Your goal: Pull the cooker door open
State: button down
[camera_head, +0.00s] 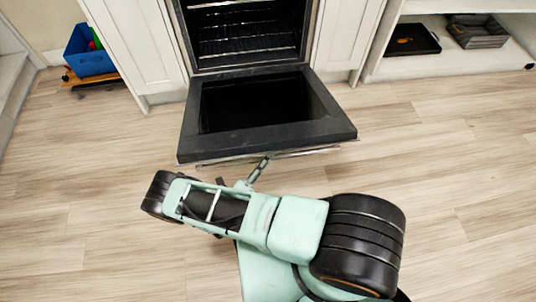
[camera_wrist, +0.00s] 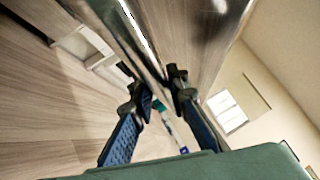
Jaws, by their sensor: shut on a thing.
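The cooker door (camera_head: 265,139) is folded down wide open in front of the cooker (camera_head: 249,38), with its dark inner face and black glass panel up. Its thin metal handle (camera_head: 312,152) runs along the door's outer edge. My gripper (camera_head: 259,168) is at the left-middle part of this handle and is shut on it. In the wrist view, the two blue-padded fingers of my gripper (camera_wrist: 158,90) reach up to the edge of the shiny door. The exact contact at the fingertips is partly hidden.
Wire racks (camera_head: 245,45) show inside the open oven. White cabinets (camera_head: 136,40) flank it. A blue bin (camera_head: 88,60) stands at far left. A low shelf (camera_head: 450,62) with dark trays is at right. The wooden floor is clear on both sides.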

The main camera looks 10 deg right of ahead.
jog(key=shift+s+r, duration=0.1)
jog(key=c, duration=1.8)
grip_release()
jog(key=shift+c, duration=0.2)
jog(key=v, duration=0.7)
jog(key=shift+s+a, duration=0.15)
jog(key=shift+a, duration=0.1)
jog(key=shift+c, duration=0.2)
